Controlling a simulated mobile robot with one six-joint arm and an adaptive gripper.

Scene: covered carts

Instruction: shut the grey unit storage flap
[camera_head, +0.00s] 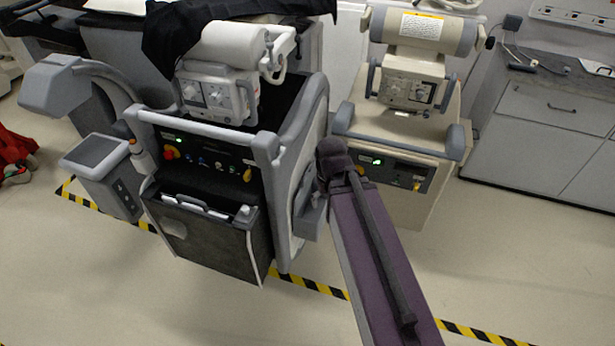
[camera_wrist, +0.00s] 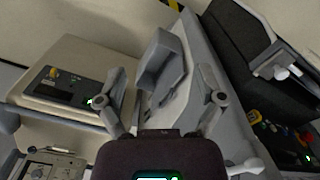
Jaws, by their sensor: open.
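The grey unit (camera_head: 205,150) is a wheeled cart left of centre in the head view. Its grey storage flap (camera_head: 309,212) is on its right side, partly behind my arm, and stands out from the side panel. In the wrist view the flap (camera_wrist: 160,62) is tilted out from the pale side panel (camera_wrist: 205,75), with a recess beside it. My gripper (camera_wrist: 163,76) is open and empty, its fingers spread to either side of the flap in the picture. I cannot tell whether they touch it. In the head view my arm hides the gripper.
A beige unit (camera_head: 400,150) stands close on the right, leaving a narrow gap to the grey unit. A dark front bin (camera_head: 205,240) is on the grey unit's front. Grey cabinets (camera_head: 545,135) are at the right. The floor in front is clear, with yellow-black tape (camera_head: 310,284).

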